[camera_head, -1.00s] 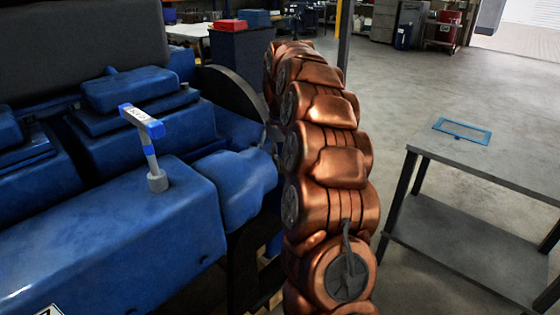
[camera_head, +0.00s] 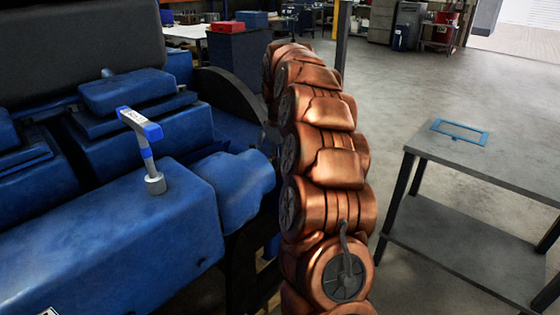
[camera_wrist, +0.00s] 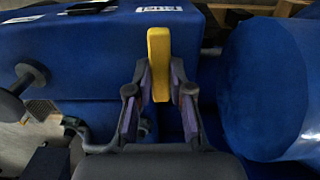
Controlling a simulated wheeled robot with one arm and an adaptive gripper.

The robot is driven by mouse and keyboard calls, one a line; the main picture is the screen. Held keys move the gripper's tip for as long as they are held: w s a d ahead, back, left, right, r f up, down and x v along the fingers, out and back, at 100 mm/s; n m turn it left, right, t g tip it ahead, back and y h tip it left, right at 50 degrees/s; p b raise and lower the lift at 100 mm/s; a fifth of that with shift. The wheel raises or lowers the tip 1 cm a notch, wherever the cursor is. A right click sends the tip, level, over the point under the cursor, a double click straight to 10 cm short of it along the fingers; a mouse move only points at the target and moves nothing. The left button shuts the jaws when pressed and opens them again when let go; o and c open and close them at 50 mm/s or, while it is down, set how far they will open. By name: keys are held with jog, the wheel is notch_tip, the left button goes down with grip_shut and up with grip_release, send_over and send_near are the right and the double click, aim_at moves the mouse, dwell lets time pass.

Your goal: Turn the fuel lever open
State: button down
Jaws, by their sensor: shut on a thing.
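The fuel lever shows in the wrist view as a yellow bar (camera_wrist: 159,48), standing nearly upright in the picture in front of the blue engine block. My gripper (camera_wrist: 159,66) has one finger on each side of it and is shut on it. The lever's upper end sticks out past the fingertips. A small white label (camera_wrist: 160,9) is on the blue block just above it; its lettering is hard to read. In the head view the gripper and the yellow lever are hidden or out of frame.
The blue engine (camera_head: 110,240) fills the left of the head view, with a blue-and-grey T-shaped handle (camera_head: 149,160) on top. A blue cylinder (camera_wrist: 270,90) is close right of my gripper. A grey table (camera_head: 500,170) with a blue frame (camera_head: 460,131) stands right. Floor between is clear.

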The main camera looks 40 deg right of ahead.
jog(key=c, duration=1)
grip_release()
jog(key=shift+c, duration=0.2)
jog(key=shift+r, duration=3.7)
